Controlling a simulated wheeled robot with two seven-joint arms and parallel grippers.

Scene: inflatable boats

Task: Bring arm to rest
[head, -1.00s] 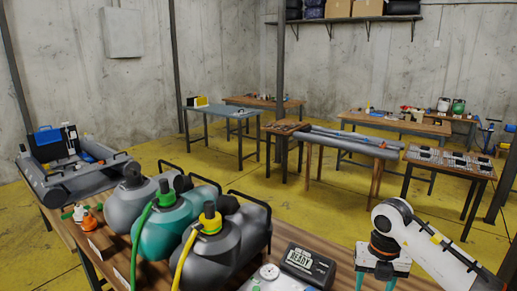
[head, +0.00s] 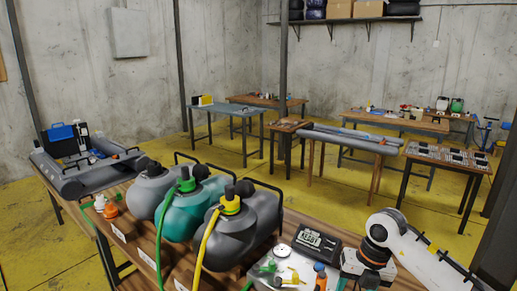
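My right arm (head: 425,257) comes in from the lower right corner, white with a dark wrist joint. My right gripper (head: 366,272) is at the bottom edge, at the right end of the near wooden table, beside a pale board with small tools. Its fingers are mostly hidden or cut off by the frame, so I cannot tell whether they are open or hold anything. My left gripper is not in view.
Several pumps or tanks, including a teal one (head: 187,212), stand on the near wooden table (head: 146,232). A black display box (head: 316,241) lies right of them. A grey inflatable boat (head: 80,172) is at left. Yellow floor (head: 330,205) lies open beyond, with more tables behind.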

